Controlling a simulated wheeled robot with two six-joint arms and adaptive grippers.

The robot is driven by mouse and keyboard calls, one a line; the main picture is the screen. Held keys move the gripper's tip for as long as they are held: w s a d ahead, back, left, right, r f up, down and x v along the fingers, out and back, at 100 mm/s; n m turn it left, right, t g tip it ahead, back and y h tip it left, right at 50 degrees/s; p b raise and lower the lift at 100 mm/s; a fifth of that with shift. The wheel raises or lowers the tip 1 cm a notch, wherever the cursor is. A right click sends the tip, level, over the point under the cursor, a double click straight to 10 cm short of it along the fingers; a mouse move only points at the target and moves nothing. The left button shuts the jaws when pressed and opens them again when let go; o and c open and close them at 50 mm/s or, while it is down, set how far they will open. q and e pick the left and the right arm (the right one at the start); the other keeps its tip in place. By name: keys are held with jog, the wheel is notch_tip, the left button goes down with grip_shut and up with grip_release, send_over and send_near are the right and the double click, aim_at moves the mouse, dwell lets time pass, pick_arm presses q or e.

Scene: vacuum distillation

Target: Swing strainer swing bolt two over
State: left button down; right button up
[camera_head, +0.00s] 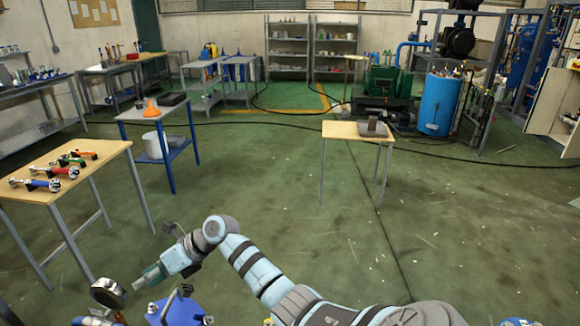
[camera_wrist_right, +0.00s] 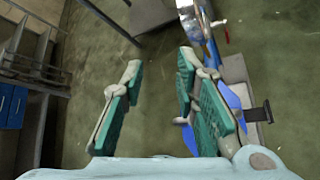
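The blue strainer (camera_head: 182,312) is at the bottom edge of the head view, partly cut off. A dark bolt-like piece (camera_head: 187,290) stands on its top; I cannot tell which swing bolt it is. In the right wrist view the blue strainer body (camera_wrist_right: 234,104) is partly hidden behind the right-hand finger, with a dark T-shaped piece (camera_wrist_right: 262,112) beside it. My right gripper (camera_head: 140,284) is just above and left of the strainer in the head view. In the right wrist view its green-padded fingers (camera_wrist_right: 158,68) are apart with nothing between them. My left gripper is not in view.
A round gauge (camera_head: 108,293) stands left of the strainer, close to my right fingertips. A wooden table (camera_head: 75,172) with several coloured-handled tools is at the left. A small table (camera_head: 345,130) stands farther back. The green floor between is clear.

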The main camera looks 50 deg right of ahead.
notch_tip(320, 180, up, 7)
jog(key=a+m+t+y, duration=0.2)
jog(key=a+m+t, duration=0.15)
jog(key=t, duration=0.25)
jog(key=s+d+r+m+t+h, duration=0.2)
jog(key=d+r+m+t+h, duration=0.35)
jog(key=m, duration=0.45)
jog(key=s+d+f+m+g+h, duration=0.2)
jog(key=s+d+f+m+h, duration=0.8)
jog(key=m, duration=0.8)
jog(key=s+a+f+m+g+y, duration=0.25)
jog(key=s+f+m+g, duration=0.25)
jog(key=s+f+g, duration=0.85)
jog(key=s+f+b, duration=0.4)
jog(key=f, duration=1)
jog(key=s+f+b, duration=0.3)
jog(key=s+f, duration=0.2)
jog(key=f, duration=1)
jog(key=shift+a+t+y+b, duration=0.3)
jog(key=shift+a+y+b, duration=0.05)
jog(key=shift+a+y, duration=0.05)
